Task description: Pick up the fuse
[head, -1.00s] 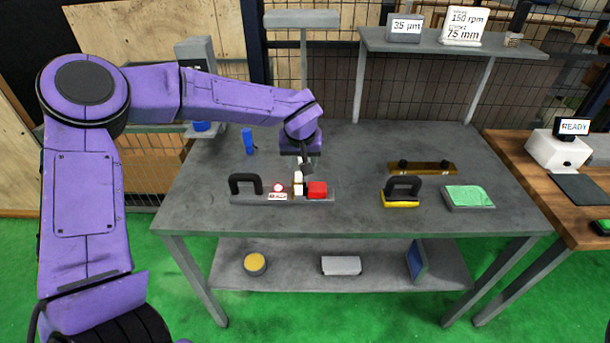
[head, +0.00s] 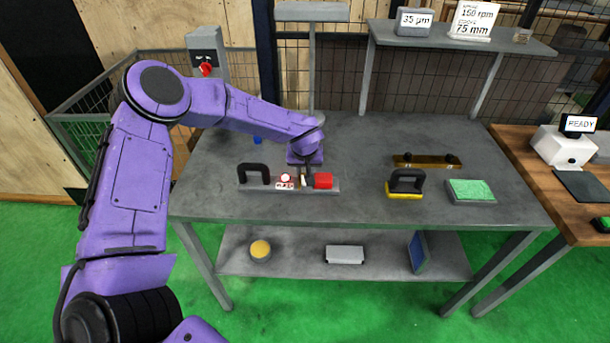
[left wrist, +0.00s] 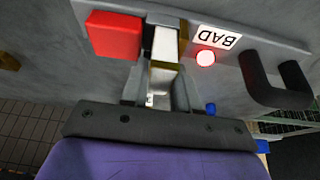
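The fuse (left wrist: 163,45) is a pale white piece beside brass parts on the grey fixture (head: 331,190). In the head view only a small white bit of it shows beneath my left gripper (head: 305,172). In the left wrist view the two fingers of my left gripper (left wrist: 161,88) point down on either side of the pale piece. I cannot tell whether they touch it. The fixture also carries a red block (head: 323,181), a black handle (head: 253,173), a "BAD" label (left wrist: 216,38) and a lit red lamp (left wrist: 206,58). My right gripper is not in view.
A yellow-based black-handled tool (head: 405,184), a brass bar (head: 427,161) and a green-topped block (head: 470,190) lie on the right of the table (head: 370,140). A shelf (head: 465,40) rises behind.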

